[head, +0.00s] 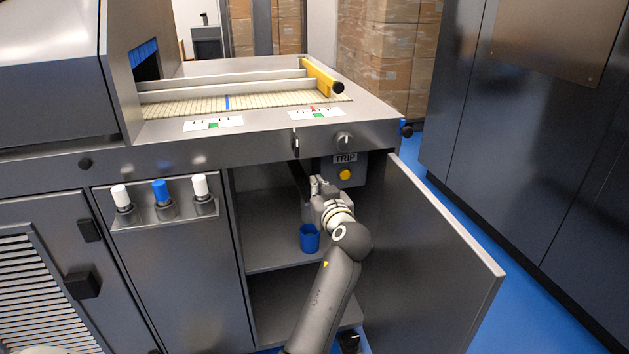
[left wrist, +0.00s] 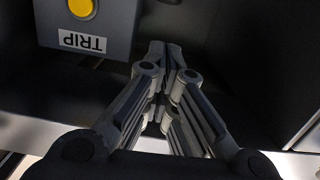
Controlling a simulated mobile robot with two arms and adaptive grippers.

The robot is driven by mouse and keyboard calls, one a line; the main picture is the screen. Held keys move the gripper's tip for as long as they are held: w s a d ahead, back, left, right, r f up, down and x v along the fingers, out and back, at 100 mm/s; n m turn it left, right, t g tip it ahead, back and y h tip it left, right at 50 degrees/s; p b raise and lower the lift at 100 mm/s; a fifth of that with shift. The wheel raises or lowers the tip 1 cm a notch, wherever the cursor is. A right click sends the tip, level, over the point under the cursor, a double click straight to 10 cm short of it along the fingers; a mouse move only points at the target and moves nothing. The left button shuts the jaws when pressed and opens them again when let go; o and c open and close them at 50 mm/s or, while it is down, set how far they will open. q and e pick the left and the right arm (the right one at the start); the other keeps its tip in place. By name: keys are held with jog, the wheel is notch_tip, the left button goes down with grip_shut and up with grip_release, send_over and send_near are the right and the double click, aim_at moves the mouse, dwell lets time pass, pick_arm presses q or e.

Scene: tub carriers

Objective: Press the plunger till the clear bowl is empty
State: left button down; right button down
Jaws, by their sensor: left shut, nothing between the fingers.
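No clear bowl shows in either view, and I cannot pick out a plunger for certain. My left gripper (head: 315,184) is inside the open cabinet under the machine's top, to the left of a grey box marked TRIP (head: 344,160). This box has a yellow button (head: 344,175). In the left wrist view my left gripper (left wrist: 165,48) has its fingers together with nothing between them. The TRIP box (left wrist: 115,30) shows at upper left there, its yellow button (left wrist: 81,8) apart from the fingers. My right gripper is not in view.
A blue cup (head: 309,238) stands on the cabinet shelf (head: 268,256) below the gripper. The open door (head: 430,235) stands to the right. A bracket (head: 165,215) holds two white-topped items and one blue-topped item at left. A slatted belt (head: 190,106) runs on top.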

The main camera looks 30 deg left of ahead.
pick_arm(q)
jog(key=shift+v, duration=1.85)
jog(key=shift+r, duration=0.1)
